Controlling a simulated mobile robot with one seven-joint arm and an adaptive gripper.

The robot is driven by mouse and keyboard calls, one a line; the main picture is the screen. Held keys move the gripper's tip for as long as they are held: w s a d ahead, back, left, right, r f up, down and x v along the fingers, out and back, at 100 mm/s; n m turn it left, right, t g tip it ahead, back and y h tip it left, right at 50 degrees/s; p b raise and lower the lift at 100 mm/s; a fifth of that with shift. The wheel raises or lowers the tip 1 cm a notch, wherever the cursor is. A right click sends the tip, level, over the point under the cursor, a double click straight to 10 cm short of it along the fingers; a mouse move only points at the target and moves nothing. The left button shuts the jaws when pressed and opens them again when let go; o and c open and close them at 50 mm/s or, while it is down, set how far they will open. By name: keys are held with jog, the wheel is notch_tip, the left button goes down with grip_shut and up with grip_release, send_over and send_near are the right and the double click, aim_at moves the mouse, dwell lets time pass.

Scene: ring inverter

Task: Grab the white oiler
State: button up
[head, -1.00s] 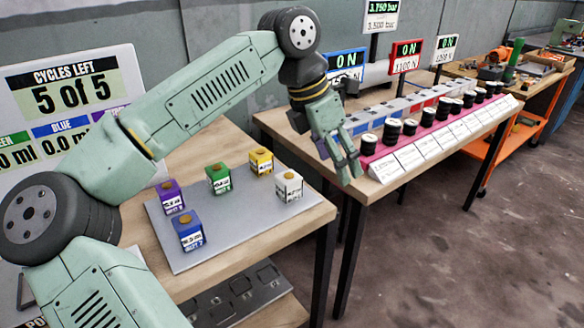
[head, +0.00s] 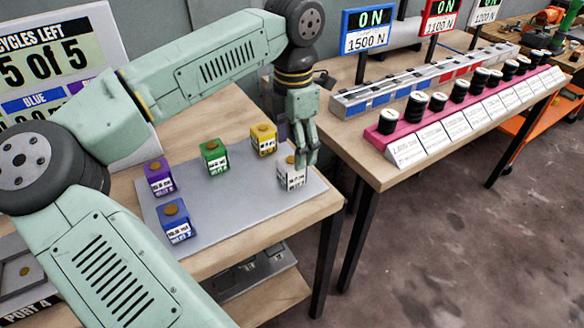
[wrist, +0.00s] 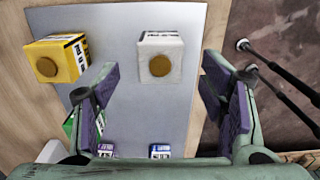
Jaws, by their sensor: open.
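The white oiler (head: 290,175) is a small cube with a brown round cap and a printed label. It stands on the right part of a grey plate (head: 240,215). My gripper (head: 300,158) points down just above and in front of it in the head view, hiding part of it. In the wrist view my gripper (wrist: 165,105) is open and empty. There the white oiler (wrist: 160,57) lies ahead of the fingers, roughly centred between them. I cannot tell the exact height gap.
The yellow oiler (head: 263,139), green oiler (head: 213,156), purple oiler (head: 158,177) and blue oiler (head: 175,220) share the plate. A second table to the right carries a pink rack (head: 400,140) with several black cylinders. The plate's middle is clear.

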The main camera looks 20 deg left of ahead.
aim_at(292, 161)
jog(key=shift+s+a+f+p, duration=0.15)
jog(key=shift+f+p, duration=0.55)
jog(key=shift+f, duration=1.55)
jog(key=c, duration=1.3)
